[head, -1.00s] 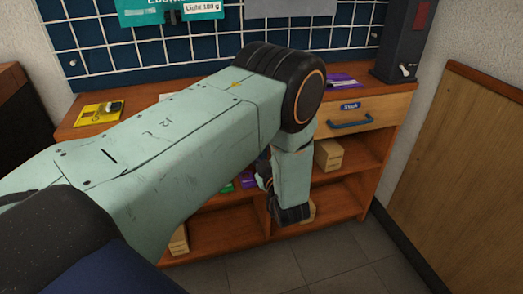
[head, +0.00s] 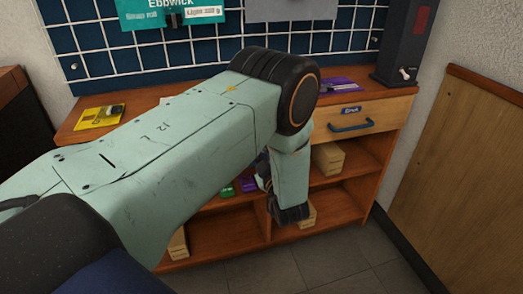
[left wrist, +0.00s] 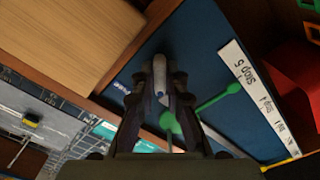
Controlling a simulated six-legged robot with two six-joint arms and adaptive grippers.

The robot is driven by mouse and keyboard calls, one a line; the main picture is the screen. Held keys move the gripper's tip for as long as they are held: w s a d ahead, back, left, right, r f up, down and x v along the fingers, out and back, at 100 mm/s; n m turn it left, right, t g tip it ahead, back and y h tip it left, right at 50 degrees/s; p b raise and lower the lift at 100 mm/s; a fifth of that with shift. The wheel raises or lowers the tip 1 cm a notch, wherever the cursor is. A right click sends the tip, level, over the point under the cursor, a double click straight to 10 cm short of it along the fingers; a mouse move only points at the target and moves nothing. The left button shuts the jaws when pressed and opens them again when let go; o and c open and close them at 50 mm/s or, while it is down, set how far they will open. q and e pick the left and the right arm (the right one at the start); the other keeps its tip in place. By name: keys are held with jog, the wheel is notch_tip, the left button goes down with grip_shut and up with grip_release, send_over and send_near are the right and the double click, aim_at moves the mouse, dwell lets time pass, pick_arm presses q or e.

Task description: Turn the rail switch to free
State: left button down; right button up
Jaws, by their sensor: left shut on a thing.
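In the left wrist view my left gripper (left wrist: 161,88) has its two dark fingers closed around a pale grey lever-like handle (left wrist: 159,66) in front of a dark blue panel (left wrist: 205,50). This handle may be the rail switch; I cannot tell its setting. A green bar with round ends (left wrist: 232,88) lies just right of the fingers, partly hidden by them. A white label strip (left wrist: 245,75) with print crosses the panel. In the head view my left arm reaches over the bench, and its gripper is hidden behind the wrist. My right gripper is not in view.
The wooden bench (head: 190,88) has open shelves with several wooden blocks (head: 328,157) and a drawer with a blue handle (head: 350,126). A yellow card (head: 100,117) and a purple item (head: 325,85) lie on top. A dark box (head: 402,45) stands at the right end.

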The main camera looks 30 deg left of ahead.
pick_arm(q)
jog(key=shift+m, duration=0.3)
jog(key=shift+s+m+p, duration=0.15)
jog(key=shift+m+p, duration=2.45)
jog(key=shift+m, duration=6.3)
jog(key=c, duration=1.4)
grip_release()
jog(key=v, duration=1.2)
jog(key=shift+a, duration=0.1)
